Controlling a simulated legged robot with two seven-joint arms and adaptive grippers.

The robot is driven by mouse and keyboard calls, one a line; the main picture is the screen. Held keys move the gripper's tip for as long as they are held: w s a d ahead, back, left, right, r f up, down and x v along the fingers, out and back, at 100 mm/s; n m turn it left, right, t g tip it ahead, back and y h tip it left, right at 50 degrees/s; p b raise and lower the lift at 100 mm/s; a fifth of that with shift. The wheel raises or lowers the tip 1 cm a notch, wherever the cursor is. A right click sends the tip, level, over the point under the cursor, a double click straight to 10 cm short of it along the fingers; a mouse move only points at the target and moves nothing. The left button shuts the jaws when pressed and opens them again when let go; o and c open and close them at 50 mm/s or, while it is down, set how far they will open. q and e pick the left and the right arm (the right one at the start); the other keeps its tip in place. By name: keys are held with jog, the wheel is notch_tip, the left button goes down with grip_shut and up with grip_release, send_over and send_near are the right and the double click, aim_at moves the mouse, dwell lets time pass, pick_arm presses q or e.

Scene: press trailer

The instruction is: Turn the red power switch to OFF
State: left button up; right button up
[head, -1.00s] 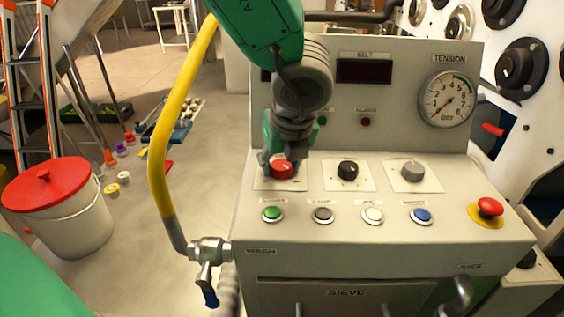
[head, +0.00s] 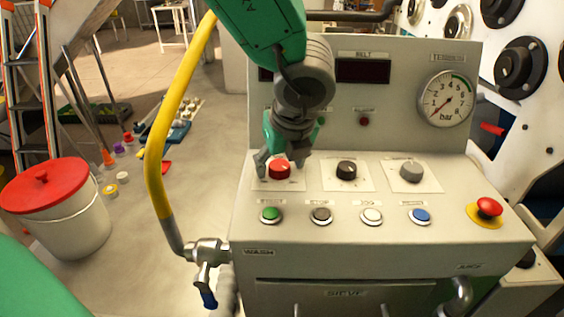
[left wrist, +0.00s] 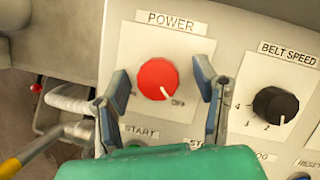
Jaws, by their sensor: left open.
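The red power switch (head: 279,169) is a round knob on the left of the panel's sloped top. In the left wrist view the red knob (left wrist: 158,79) sits under a POWER label, and its white pointer mark is at the lower right, toward small lettering that I cannot read surely. My left gripper (head: 280,172) is open above the knob. In the left wrist view its two fingers (left wrist: 163,95) stand on either side of the knob, apart from it. My right gripper is not in view.
Beside the switch are a black belt speed knob (head: 347,170) and a grey knob (head: 411,172). Below are the green start button (head: 270,214) and other buttons. A red emergency stop (head: 488,208) is at right. A yellow hose (head: 172,130) runs along the panel's left.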

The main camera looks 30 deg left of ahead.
pick_arm(q)
jog(key=v, duration=1.1)
jog(key=shift+d+r, duration=0.15)
jog(key=shift+r, duration=0.2)
